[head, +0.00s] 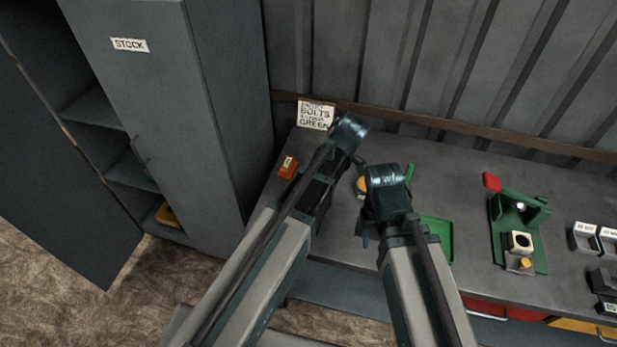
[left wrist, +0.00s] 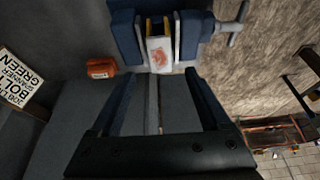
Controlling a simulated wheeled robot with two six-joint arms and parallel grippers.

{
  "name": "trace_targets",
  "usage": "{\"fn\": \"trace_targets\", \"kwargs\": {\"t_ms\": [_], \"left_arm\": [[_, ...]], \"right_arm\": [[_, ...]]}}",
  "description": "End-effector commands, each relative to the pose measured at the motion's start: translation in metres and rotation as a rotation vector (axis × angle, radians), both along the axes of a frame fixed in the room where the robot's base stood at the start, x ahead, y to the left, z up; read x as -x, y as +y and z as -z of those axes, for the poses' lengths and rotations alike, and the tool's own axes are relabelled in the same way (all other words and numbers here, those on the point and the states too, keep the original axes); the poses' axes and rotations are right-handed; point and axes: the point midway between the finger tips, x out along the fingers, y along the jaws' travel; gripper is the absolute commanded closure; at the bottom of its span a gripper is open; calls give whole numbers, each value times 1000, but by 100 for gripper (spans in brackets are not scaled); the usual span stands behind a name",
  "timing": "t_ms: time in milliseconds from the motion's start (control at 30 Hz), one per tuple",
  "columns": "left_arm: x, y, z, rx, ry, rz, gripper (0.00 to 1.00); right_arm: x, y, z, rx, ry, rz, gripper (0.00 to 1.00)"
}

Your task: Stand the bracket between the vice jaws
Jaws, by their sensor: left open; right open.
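The blue vice (left wrist: 126,38) is at the top of the left wrist view, with its handle to the right. A piece with a pale, rust-smudged face (left wrist: 159,56) and yellow sides lies in the gap between its jaws. It may be the bracket; I cannot tell whether it stands upright or touches the jaws. My left gripper (left wrist: 163,82) is open and empty, its fingertips just short of that piece. In the head view my left arm hides the vice. My right gripper (head: 374,228) is open above the bench, its fingers mostly hidden by its own wrist.
An orange-red labelled box (head: 288,167) sits on the bench left of my left arm, below a bolts sign (head: 315,115). A green tray (head: 438,240) and a green fixture (head: 518,230) with a red handle stand to the right. A grey stock cabinet (head: 160,90) is at left.

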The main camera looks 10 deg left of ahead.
Motion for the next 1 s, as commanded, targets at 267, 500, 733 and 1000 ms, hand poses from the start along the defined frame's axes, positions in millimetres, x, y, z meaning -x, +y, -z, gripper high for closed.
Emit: {"fn": "trace_targets", "kwargs": {"t_ms": [267,500,733,1000], "left_arm": [[0,-12,-30,0,0,0,20],[1,-12,-28,0,1,-1,20],[1,-12,-28,0,0,-1,20],[15,0,-24,48,74,176,20]], "right_arm": [[0,0,-30,-1,0,6,50],[0,0,-28,-1,0,7,50],[0,0,-28,-1,0,7,50],[0,0,-28,-1,0,6,50]]}}
